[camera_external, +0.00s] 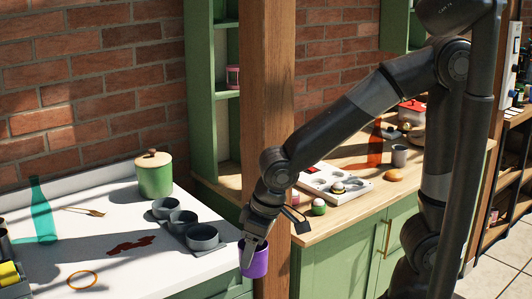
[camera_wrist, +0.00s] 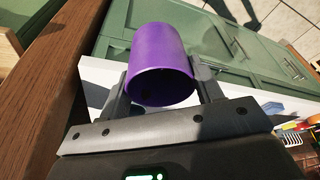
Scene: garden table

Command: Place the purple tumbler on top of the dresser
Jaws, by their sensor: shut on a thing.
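The purple tumbler (camera_external: 254,260) is in my gripper (camera_external: 251,243), in front of the wooden post and by the right front edge of the white-topped counter. In the wrist view the tumbler (camera_wrist: 160,62) sits between the two fingers of my gripper (camera_wrist: 160,88), one on each side of it. The fingers are shut on it. Two green cabinets are in view: one under the white top (camera_external: 130,262) and one with a wooden top (camera_external: 330,255). I cannot tell which of them is the dresser.
A wooden post (camera_external: 270,110) stands close behind my gripper. The white top holds grey bowls (camera_external: 203,237), a green canister (camera_external: 155,178), a teal bottle (camera_external: 41,210) and an orange ring (camera_external: 82,279). The wooden top carries a muffin tray (camera_external: 335,183), a green-and-white cupcake (camera_external: 318,207) and a grey cup (camera_external: 399,155).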

